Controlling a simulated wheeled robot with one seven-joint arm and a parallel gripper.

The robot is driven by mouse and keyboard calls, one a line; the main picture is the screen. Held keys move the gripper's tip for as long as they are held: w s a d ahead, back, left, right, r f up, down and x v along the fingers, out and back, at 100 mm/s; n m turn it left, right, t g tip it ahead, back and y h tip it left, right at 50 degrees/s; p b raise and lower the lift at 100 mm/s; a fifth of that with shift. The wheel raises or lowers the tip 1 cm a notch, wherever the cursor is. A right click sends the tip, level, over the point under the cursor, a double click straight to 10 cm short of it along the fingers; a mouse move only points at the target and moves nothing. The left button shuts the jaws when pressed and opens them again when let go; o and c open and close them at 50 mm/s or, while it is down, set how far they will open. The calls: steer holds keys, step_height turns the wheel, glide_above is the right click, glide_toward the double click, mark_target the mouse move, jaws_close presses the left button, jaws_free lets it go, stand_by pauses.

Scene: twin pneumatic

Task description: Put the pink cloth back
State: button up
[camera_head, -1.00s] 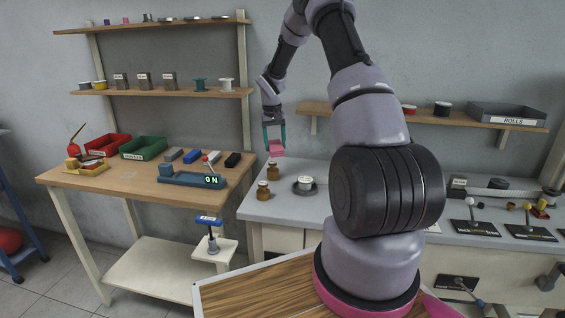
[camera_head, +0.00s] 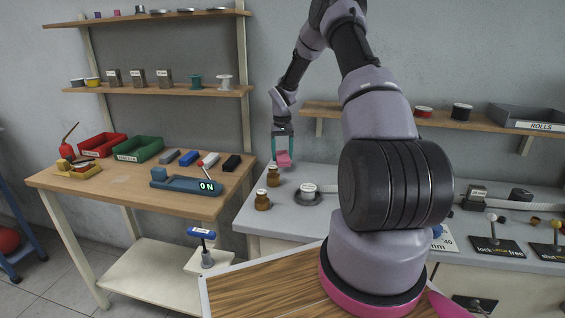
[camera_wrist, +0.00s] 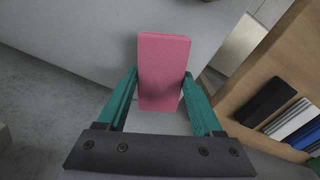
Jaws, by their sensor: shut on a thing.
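The pink cloth (camera_head: 284,159) is a small folded pink block. My gripper (camera_head: 283,150) is shut on it, with its teal fingers on either side. The cloth hangs in the air above the left part of the grey bench. In the wrist view the cloth (camera_wrist: 163,75) sits upright between the two fingertips of my gripper (camera_wrist: 160,88), clear of the surface behind it.
Brown bottles (camera_head: 262,199) and a grey dish with a white spool (camera_head: 308,194) stand on the grey bench (camera_head: 282,219) below. The wooden table (camera_head: 120,185) at left holds red (camera_head: 103,146) and green (camera_head: 138,149) bins, several coloured blocks and a blue device reading "ON" (camera_head: 187,183).

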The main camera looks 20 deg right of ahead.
mark_target(282, 155)
step_height(282, 155, down, 3)
steer(key=shift+f, duration=0.15)
steer(key=o, duration=1.2)
